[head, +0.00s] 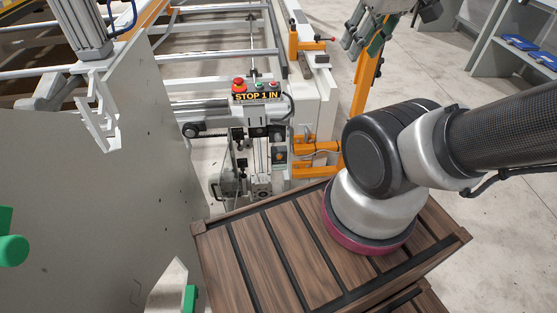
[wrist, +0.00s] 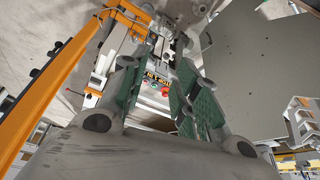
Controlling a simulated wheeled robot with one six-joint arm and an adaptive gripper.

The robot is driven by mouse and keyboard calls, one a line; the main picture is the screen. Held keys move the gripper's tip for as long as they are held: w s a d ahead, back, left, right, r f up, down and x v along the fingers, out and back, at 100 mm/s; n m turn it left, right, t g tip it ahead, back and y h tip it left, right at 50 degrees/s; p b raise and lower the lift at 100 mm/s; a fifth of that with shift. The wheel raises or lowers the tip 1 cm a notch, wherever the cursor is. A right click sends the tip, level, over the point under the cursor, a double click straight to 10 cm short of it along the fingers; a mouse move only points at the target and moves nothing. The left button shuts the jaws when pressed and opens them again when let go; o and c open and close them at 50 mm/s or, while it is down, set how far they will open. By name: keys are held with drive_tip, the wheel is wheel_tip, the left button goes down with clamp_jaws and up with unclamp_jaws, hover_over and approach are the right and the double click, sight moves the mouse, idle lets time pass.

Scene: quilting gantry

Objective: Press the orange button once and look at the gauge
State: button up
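A small orange spot, perhaps the orange button (head: 279,157), shows on a dark block below the control box (head: 257,95) in the head view. It is too small to be sure. The box has a red mushroom knob (head: 238,84), smaller green and red buttons and a "STOP 1 IN" label. I cannot make out a gauge in either view. My gripper (head: 362,40) is at the top of the head view, right of the box and apart from it. In the wrist view its green-padded fingers (wrist: 164,78) stand apart with nothing between them; the label shows beyond them.
An orange post (head: 367,85) rises close to my gripper. A large grey panel (head: 90,200) fills the left. A slatted wooden crate (head: 290,240) is in front, under my arm. A shelf with blue items (head: 519,43) stands at the far right. Open floor lies between.

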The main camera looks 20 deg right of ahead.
clamp_jaws()
idle(1.1)
